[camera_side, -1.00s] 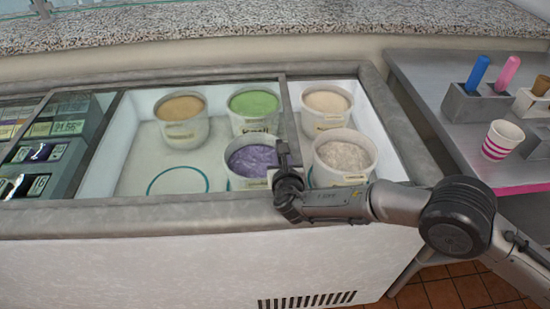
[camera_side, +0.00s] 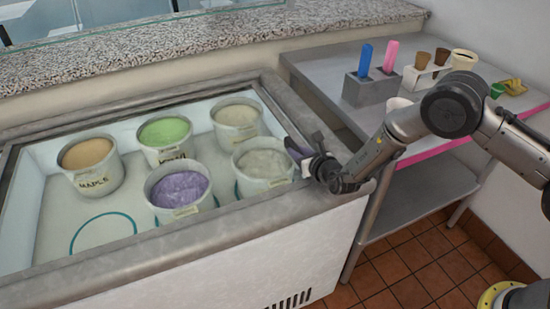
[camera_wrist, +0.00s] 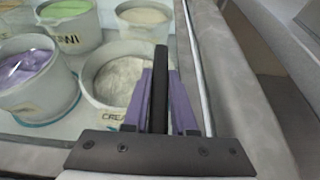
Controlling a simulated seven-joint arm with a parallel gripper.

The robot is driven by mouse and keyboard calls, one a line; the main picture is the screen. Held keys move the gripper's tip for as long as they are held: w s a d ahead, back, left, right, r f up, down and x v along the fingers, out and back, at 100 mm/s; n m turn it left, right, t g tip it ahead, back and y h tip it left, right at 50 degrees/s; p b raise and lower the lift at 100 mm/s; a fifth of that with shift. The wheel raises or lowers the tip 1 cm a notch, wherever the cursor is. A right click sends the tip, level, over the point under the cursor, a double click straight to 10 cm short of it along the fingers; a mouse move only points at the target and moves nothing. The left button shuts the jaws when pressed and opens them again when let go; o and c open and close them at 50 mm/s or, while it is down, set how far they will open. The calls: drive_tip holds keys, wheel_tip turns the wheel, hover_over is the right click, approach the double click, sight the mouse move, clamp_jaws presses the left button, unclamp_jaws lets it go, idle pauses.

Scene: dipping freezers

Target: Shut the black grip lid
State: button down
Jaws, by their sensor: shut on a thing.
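The black grip (camera_wrist: 160,88) stands upright between the purple fingers of my gripper (camera_wrist: 161,80) in the wrist view. My gripper is shut on it. In the side view my gripper (camera_side: 300,148) is at the front right corner of the freezer and mostly hides the grip. The clear sliding lid shows a thin metal edge (camera_wrist: 193,60) close beside the freezer's right rim (camera_wrist: 235,80). The lid lies above the tubs; its left end is hard to make out.
Under the glass are tubs with tan (camera_side: 88,153), green (camera_side: 165,131), purple (camera_side: 180,189), cream (camera_side: 236,114) and pale grey (camera_side: 263,163) contents. A metal side table (camera_side: 325,65) with a grey holder (camera_side: 369,90) and cups stands to the right.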

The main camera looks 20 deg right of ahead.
drive_tip(key=shift+d, duration=1)
drive_tip(key=c, duration=0.7)
unclamp_jaws()
drive_tip(key=shift+a, duration=0.1)
drive_tip(key=v, duration=1.3)
drive_tip(key=shift+s+r, duration=0.2)
drive_tip(key=shift+s, duration=0.1)
